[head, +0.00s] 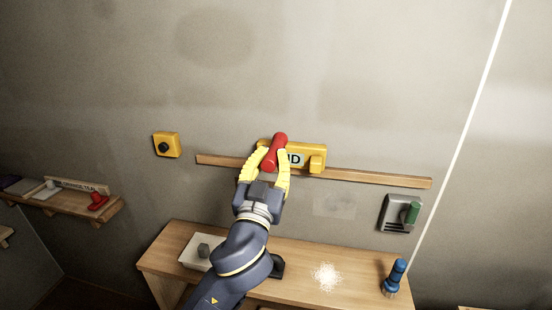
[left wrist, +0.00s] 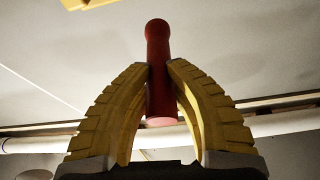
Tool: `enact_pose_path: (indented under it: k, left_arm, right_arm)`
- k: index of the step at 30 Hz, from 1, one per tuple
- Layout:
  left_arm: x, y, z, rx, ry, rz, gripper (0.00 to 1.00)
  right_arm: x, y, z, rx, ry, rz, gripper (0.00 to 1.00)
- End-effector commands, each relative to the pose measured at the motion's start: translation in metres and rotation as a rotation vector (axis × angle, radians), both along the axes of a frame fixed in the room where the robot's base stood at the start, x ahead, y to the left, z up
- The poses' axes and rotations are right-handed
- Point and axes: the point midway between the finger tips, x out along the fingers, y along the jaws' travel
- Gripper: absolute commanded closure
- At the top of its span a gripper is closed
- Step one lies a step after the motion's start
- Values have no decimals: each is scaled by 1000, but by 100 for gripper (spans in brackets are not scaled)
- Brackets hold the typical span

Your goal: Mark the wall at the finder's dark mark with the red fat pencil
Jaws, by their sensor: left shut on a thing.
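My left gripper (head: 265,172) is shut on the red fat pencil (head: 277,148), a thick red cylinder, held up close to the wall. In the left wrist view the pencil (left wrist: 158,70) stands between the two yellow fingers of the gripper (left wrist: 160,80). The yellow finder (head: 318,153), with a pale "ND" label showing, sits at the wooden rail on the wall, behind and right of the pencil. The pencil and fingers cover its left part. I cannot make out its dark mark. Whether the pencil touches the wall or finder cannot be told. My right gripper is not in view.
A wooden rail (head: 375,178) runs along the wall. A yellow box with a dark knob (head: 166,145) is left of it. Below stands a wooden bench (head: 300,258) with a white tray (head: 190,254) and a blue tool (head: 395,276).

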Motion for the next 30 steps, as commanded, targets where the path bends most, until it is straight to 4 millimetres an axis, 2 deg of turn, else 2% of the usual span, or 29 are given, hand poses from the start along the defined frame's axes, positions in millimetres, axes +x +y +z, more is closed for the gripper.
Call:
enact_pose_path:
  k: [10, 30]
  left_arm:
    - [0, 1, -1, 65, -40, -9, 100]
    - [51, -11, 0, 58, -36, -10, 100]
  right_arm:
    - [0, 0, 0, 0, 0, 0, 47]
    - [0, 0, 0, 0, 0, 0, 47]
